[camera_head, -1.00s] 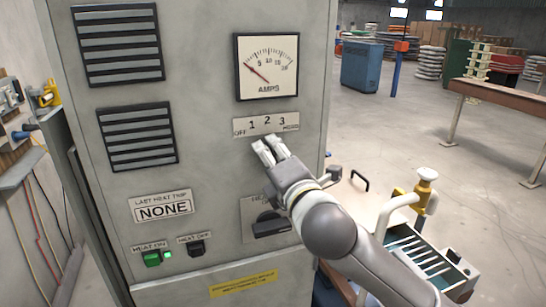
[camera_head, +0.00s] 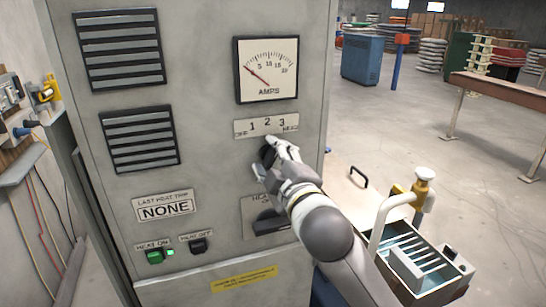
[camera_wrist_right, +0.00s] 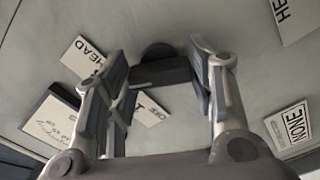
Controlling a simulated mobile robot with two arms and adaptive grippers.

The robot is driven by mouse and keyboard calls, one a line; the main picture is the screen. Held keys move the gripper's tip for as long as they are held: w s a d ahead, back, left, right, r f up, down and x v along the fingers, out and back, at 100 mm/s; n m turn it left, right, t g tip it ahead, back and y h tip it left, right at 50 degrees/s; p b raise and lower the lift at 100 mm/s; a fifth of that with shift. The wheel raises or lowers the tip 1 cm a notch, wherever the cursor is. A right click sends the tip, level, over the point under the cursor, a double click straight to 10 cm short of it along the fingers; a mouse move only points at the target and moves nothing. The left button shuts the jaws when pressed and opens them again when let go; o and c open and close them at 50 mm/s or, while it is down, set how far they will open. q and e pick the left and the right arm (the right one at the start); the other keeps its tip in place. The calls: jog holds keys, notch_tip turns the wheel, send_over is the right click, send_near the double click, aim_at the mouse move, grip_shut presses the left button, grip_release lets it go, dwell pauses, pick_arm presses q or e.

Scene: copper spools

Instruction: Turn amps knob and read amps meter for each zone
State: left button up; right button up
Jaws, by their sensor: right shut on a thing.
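The square amps meter (camera_head: 268,70) is on the grey cabinet's front; its needle rests near the low left end of the scale. My right gripper (camera_head: 270,152) is at the dark amps knob just under that plate. In the right wrist view the black knob (camera_wrist_right: 160,70) sits between the two fingers of my right gripper (camera_wrist_right: 160,57), which is shut on it. The fingers partly hide the knob in the head view, so I cannot tell which number it points at. My left gripper is out of view.
Below are another dark knob (camera_head: 268,222), partly behind my arm, a lit green heat-on button (camera_head: 155,257), a black heat-off button (camera_head: 198,246) and a NONE sign (camera_head: 165,208). Open floor lies beyond.

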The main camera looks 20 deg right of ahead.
jog(key=shift+f+m, duration=0.1)
jog(key=shift+m, duration=0.5)
jog(key=o, duration=1)
jog(key=shift+s, duration=0.1)
jog(key=s, duration=0.7)
jog(key=shift+s+d, duration=0.15)
